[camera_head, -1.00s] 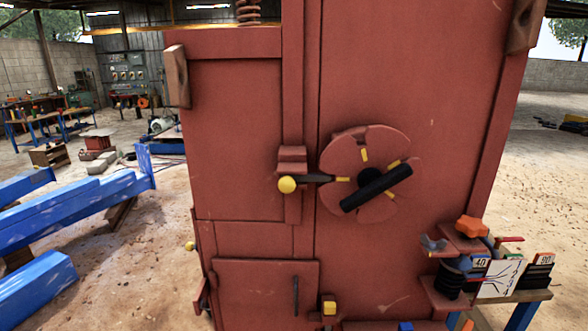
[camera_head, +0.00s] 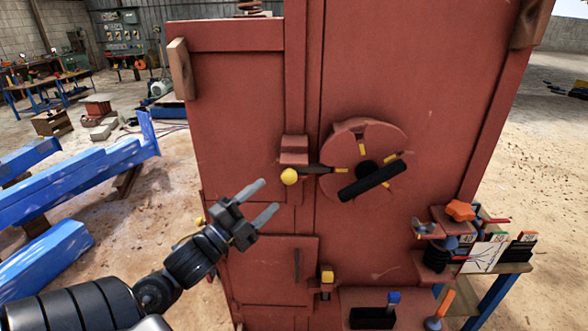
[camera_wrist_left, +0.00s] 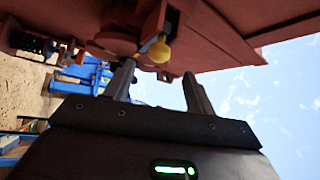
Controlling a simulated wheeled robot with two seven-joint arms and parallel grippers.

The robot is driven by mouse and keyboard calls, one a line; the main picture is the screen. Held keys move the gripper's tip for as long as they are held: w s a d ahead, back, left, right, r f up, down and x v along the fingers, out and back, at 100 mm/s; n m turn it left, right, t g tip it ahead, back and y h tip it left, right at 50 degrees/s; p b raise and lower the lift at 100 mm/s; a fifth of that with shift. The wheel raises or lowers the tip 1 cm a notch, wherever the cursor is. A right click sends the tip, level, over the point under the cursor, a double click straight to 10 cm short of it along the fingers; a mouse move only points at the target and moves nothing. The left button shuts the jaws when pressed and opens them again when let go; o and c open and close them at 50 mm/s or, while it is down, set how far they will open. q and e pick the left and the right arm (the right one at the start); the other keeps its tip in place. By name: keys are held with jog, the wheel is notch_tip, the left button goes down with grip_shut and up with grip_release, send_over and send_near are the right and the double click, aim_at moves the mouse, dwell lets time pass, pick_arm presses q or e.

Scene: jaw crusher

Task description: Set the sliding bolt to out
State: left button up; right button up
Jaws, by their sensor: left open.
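A red steel machine body (camera_head: 240,110) fills the middle of the head view. On its front, a dark rod with a yellow ball knob (camera_head: 289,176) passes by a red bracket (camera_head: 294,150) toward a round red disc (camera_head: 365,140) with yellow marks and a black bar handle (camera_head: 372,181). The rod looks like the sliding bolt. My left gripper (camera_head: 270,194) is open and empty, below and left of the knob, pointing toward it. In the left wrist view the yellow knob (camera_wrist_left: 159,51) shows beyond and between the spread fingers (camera_wrist_left: 159,72), apart from them.
A small hatch (camera_head: 270,270) with a yellow-topped latch (camera_head: 327,278) sits low on the machine. A side shelf at right carries an orange knob (camera_head: 460,210) and numbered plates. Blue beams (camera_head: 80,190) lie on the ground at left.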

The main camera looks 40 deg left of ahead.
aim_at(294, 172)
pick_arm(q)
jog(key=p+x, duration=0.4)
jog(key=x, duration=0.5)
jog(key=shift+w+r, duration=0.15)
jog(key=shift+w, duration=0.75)
